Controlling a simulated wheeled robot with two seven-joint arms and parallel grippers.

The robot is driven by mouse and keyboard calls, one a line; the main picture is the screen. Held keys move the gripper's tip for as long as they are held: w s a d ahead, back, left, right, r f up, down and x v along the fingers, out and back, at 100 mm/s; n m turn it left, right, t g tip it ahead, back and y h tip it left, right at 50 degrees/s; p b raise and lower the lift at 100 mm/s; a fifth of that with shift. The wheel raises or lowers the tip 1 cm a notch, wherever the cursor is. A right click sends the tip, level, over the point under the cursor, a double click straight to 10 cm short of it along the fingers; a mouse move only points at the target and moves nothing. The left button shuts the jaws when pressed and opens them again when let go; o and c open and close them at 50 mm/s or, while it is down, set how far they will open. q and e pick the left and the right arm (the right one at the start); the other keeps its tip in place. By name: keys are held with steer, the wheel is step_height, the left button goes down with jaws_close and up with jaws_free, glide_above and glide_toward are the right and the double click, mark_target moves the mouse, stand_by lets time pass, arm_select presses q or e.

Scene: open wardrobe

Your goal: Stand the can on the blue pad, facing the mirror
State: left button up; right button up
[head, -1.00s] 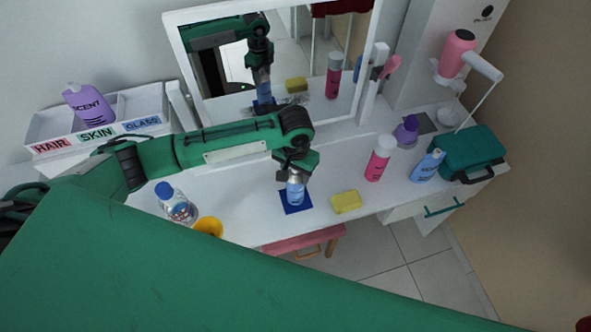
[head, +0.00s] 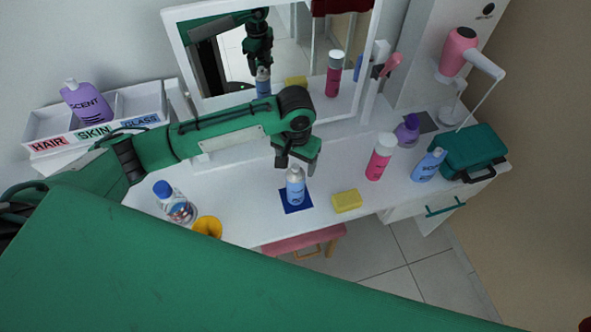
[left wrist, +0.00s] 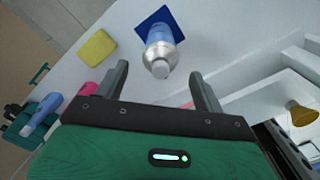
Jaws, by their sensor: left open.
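The can (head: 296,187), blue with a silver top, stands upright on the blue pad (head: 295,208) on the white table. In the left wrist view the can (left wrist: 160,52) stands on the pad (left wrist: 150,20), beyond my fingertips. My left gripper (head: 296,166) is open and empty, just above and behind the can, apart from it. Its two fingers also show in the left wrist view (left wrist: 160,82). The mirror (head: 280,55) stands behind, and the can's reflection shows in it. The can's label is too small to read. My right gripper is not in view.
A yellow sponge (head: 346,201) lies right of the pad. A pink bottle (head: 380,158), a light-blue bottle (head: 428,166) and a teal case (head: 472,152) stand farther right. A labelled tray (head: 100,128) sits back left.

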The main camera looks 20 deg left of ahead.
arm_select(q)
step_height(320, 180, up, 6)
steer(key=shift+r+b, duration=0.15)
steer(key=shift+b, duration=0.35)
steer(key=shift+r, duration=0.6)
